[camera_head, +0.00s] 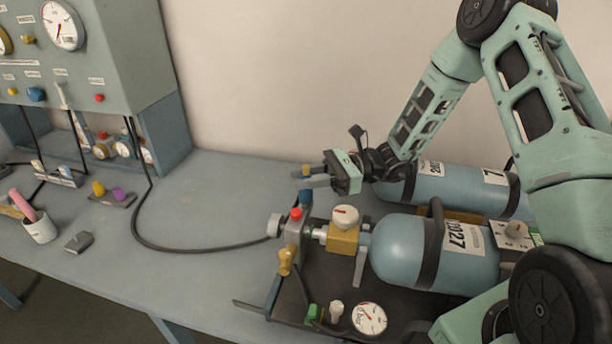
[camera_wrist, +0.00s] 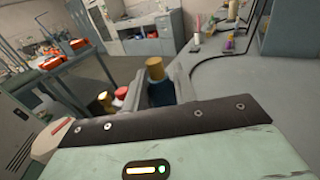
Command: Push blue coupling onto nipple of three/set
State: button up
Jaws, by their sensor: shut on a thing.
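My gripper (camera_head: 306,178) is shut on the blue coupling (camera_head: 305,197), whose brass top shows between the fingers and whose blue lower part shows below them. In the wrist view the blue coupling (camera_wrist: 160,93) stands between my two fingers (camera_wrist: 158,88), brass end up. It is over the far end of the grey manifold (camera_head: 294,236) of the front breathing set, beside a red knob (camera_head: 295,213). The nipple itself is hidden, and I cannot tell whether the coupling touches it. I cannot read the set's number "three" on anything.
The front blue cylinder (camera_head: 410,250) lies on a dark tray, with another cylinder (camera_head: 430,187) behind it. A white-topped valve (camera_head: 344,217) and a gauge (camera_head: 369,318) are close by. A black hose (camera_head: 190,248) crosses the bench to the wall panel (camera_head: 125,50). The bench middle is mostly clear.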

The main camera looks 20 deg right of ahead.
jog(key=shift+f+b, duration=0.45)
jog(key=shift+f, duration=0.3)
jog(key=o, duration=1.1)
jog(key=s+d+b, duration=0.1)
jog(key=d+b, duration=0.3)
jog(key=d, duration=1.3)
jog(key=shift+s+d, duration=0.2)
jog(key=shift+s, duration=0.2)
